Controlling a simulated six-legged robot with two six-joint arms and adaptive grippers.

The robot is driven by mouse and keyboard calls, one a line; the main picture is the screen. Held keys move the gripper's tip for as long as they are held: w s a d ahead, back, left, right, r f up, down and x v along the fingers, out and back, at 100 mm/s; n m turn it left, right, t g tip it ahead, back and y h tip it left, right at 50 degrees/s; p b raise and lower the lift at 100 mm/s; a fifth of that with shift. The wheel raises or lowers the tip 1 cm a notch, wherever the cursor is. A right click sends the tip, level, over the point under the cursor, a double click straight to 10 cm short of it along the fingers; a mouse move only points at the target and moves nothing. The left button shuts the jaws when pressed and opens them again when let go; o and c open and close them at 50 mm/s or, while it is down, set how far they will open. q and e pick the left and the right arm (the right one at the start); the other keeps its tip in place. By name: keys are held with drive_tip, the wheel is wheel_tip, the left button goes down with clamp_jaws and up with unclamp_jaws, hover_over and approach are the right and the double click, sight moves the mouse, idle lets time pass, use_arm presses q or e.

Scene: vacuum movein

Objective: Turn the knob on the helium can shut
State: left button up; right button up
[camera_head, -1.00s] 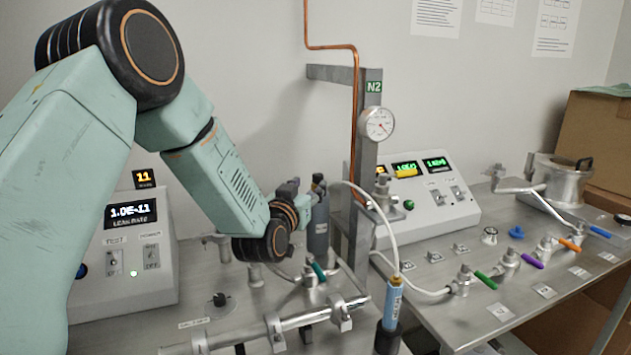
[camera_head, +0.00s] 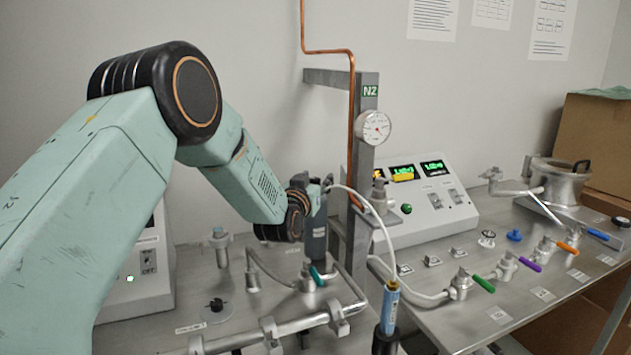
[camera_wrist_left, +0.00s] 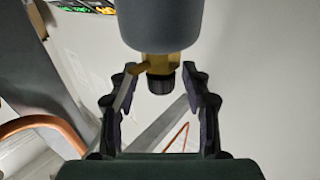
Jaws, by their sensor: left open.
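The helium can (camera_head: 316,245) is a dark grey cylinder standing on the left metal bench beside the grey post. In the left wrist view the can (camera_wrist_left: 160,18) shows at the top, with a brass valve (camera_wrist_left: 158,63) and a black knob (camera_wrist_left: 161,79). My left gripper (camera_wrist_left: 160,90) is open, with one finger on each side of the knob and visible gaps between. In the head view my left wrist is at the can's upper part and hides some of it; the fingers are hard to make out there. My right gripper is not in view.
The grey post (camera_head: 362,170) with a gauge (camera_head: 374,127) and copper pipe stands just right of the can. A white hose (camera_head: 378,225) arcs right to a light blue tube (camera_head: 390,305). A teal-handled valve (camera_head: 316,275) and metal pipes lie in front.

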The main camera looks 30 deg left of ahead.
use_arm(q)
drive_tip(key=shift+s, duration=0.1)
clamp_jaws()
drive_tip(key=shift+n+y, duration=0.3)
drive_tip(key=shift+y, duration=0.2)
drive_tip(key=shift+d+n+g+y, duration=0.1)
drive_tip(key=shift+n+g+y, duration=0.3)
drive_tip(key=shift+n+y, duration=0.6)
drive_tip(key=shift+n+g+y+p, duration=0.3)
drive_tip(key=shift+n+g+y, duration=0.35)
drive_tip(key=shift+y, duration=0.55)
drive_tip(key=shift+n+g+y+p, duration=0.3)
drive_tip(key=shift+n+g+y, duration=0.35)
drive_tip(key=shift+y, duration=0.55)
drive_tip(key=shift+n, duration=0.3)
unclamp_jaws()
